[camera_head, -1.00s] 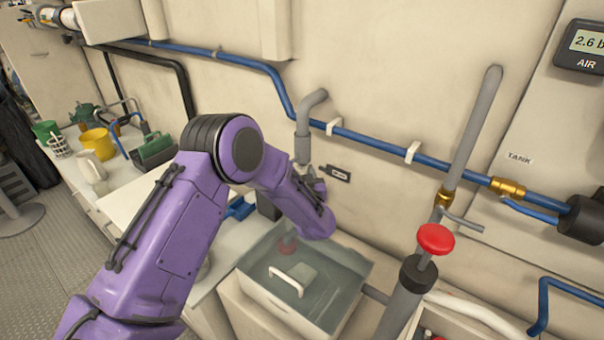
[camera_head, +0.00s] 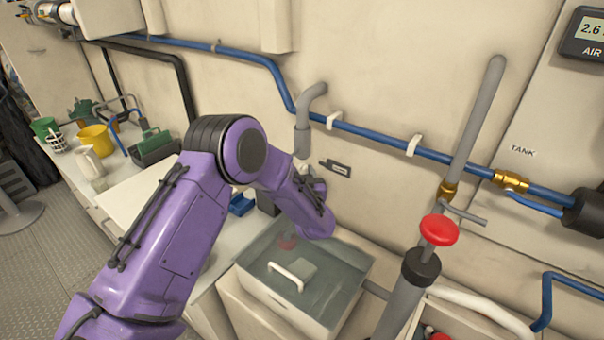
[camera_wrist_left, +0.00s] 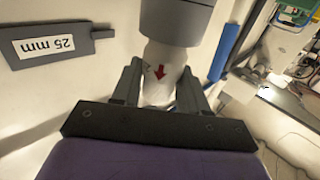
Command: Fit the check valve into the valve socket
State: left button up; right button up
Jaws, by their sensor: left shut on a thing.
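In the left wrist view the check valve (camera_wrist_left: 163,73) is a whitish cylinder with a red arrow. It stands between the two grey fingers of my left gripper (camera_wrist_left: 160,92), which are shut on it. Its upper end meets the open lower end of a grey pipe, the valve socket (camera_wrist_left: 176,22); how deep it sits inside I cannot tell. In the head view the grey elbow pipe (camera_head: 303,135) comes down the wall, just above my left gripper (camera_head: 312,184). My purple forearm largely hides the gripper there, and the valve is not clearly visible. My right gripper is not in view.
A pump with a red knob (camera_head: 439,230) stands to the right. A blue pipe (camera_head: 370,142) runs along the wall. A "25 mm" tag (camera_wrist_left: 45,47) is beside the socket.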

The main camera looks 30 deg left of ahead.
pick_arm(q)
jog(key=shift+f, duration=0.3)
jog(key=o, duration=1.4)
jog(key=shift+c, duration=0.2)
jog(key=b+v, duration=0.3)
jog(key=v, duration=0.7)
jog(key=shift+s+d, duration=0.2)
jog(key=shift+r, duration=0.1)
